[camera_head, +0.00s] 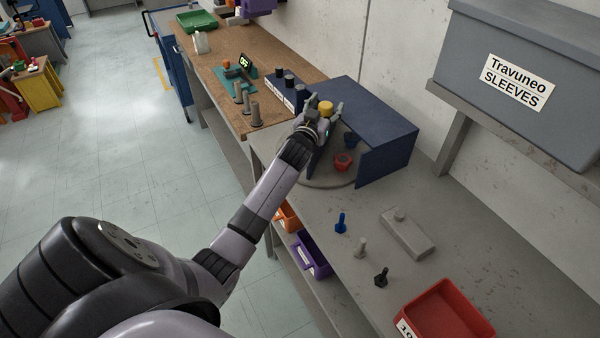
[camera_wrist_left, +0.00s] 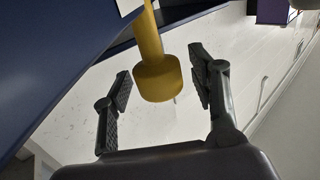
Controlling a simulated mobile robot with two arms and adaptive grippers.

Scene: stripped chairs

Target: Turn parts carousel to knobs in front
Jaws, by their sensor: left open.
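The parts carousel's grey round plate (camera_head: 322,183) sits on the grey bench, partly under a dark blue housing (camera_head: 388,112). A red part (camera_head: 343,161) and a dark blue part (camera_head: 351,139) show on the plate's open side. A yellow knob-ended post (camera_head: 326,108) stands at the housing's left end. My left gripper (camera_head: 325,105) is open there with its fingers on either side of the yellow end. In the left wrist view the yellow knob (camera_wrist_left: 158,82) lies between the open fingers (camera_wrist_left: 161,80), with gaps on both sides. My arm and gripper hide part of the carousel. My right gripper is out of view.
In front lie a blue peg (camera_head: 341,222), a grey peg (camera_head: 361,247), a black peg (camera_head: 381,277), a grey block (camera_head: 408,235) and a red bin (camera_head: 450,312). A grey "SLEEVES" bin (camera_head: 470,70) sits on the right shelf. Dark cylinders (camera_head: 288,82) stand left of the housing.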

